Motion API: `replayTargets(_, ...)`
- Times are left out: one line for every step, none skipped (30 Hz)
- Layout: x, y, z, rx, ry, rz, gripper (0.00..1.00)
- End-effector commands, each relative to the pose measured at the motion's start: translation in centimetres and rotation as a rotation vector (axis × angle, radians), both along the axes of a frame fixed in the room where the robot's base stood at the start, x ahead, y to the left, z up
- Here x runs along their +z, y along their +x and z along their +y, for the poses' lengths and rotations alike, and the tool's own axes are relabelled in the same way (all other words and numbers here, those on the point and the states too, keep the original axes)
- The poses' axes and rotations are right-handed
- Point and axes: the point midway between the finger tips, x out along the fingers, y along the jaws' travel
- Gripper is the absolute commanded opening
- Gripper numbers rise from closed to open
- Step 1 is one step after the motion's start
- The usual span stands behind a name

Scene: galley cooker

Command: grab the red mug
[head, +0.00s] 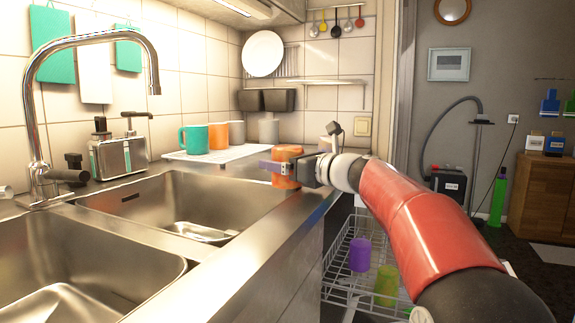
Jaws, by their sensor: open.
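An orange-red mug (286,181) stands near the counter's right edge, just right of the white mat. It is the reddest mug in view. My gripper (281,168) comes in from the right and is open at this mug. One finger crosses the front of the mug; the other finger is hidden, so I cannot tell whether the mug is between them or touched. A second, more orange mug (218,136) stands on the mat.
A steel double sink (185,200) and tall tap (95,40) lie left. Below right, an open wire rack (340,277) holds purple and green cups.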

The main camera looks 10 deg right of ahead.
Motion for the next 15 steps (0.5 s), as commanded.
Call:
replayTargets(0.01, 0.26, 0.21, 0.000, 0.001, 0.001, 0.88)
replayTargets(0.02, 0.32, 0.26, 0.000, 0.000, 0.000, 0.88)
replayTargets(0.03, 0.35, 0.29, 0.000, 0.000, 0.000, 0.88)
replayTargets(0.03, 0.35, 0.29, -0.001, 0.000, 0.000, 0.88)
replayTargets(0.02, 0.34, 0.28, -0.001, 0.000, 0.000, 0.88)
replayTargets(0.02, 0.33, 0.28, -0.001, 0.000, 0.000, 0.88)
replayTargets(0.02, 0.32, 0.27, -0.001, 0.000, 0.000, 0.88)
replayTargets(0.01, 0.32, 0.26, -0.001, 0.000, 0.000, 0.88)
replayTargets(0.01, 0.32, 0.26, -0.001, 0.000, 0.000, 0.83)
replayTargets(0.01, 0.31, 0.25, -0.001, 0.000, 0.000, 0.79)
replayTargets(0.01, 0.31, 0.25, -0.001, 0.000, 0.000, 0.75)
replayTargets(0.01, 0.31, 0.25, -0.001, 0.000, 0.000, 0.70)
replayTargets(0.01, 0.30, 0.25, -0.001, 0.000, 0.000, 0.66)
replayTargets(0.01, 0.31, 0.24, -0.001, 0.000, 0.000, 0.62)
replayTargets(0.01, 0.31, 0.24, -0.001, 0.000, 0.000, 0.57)
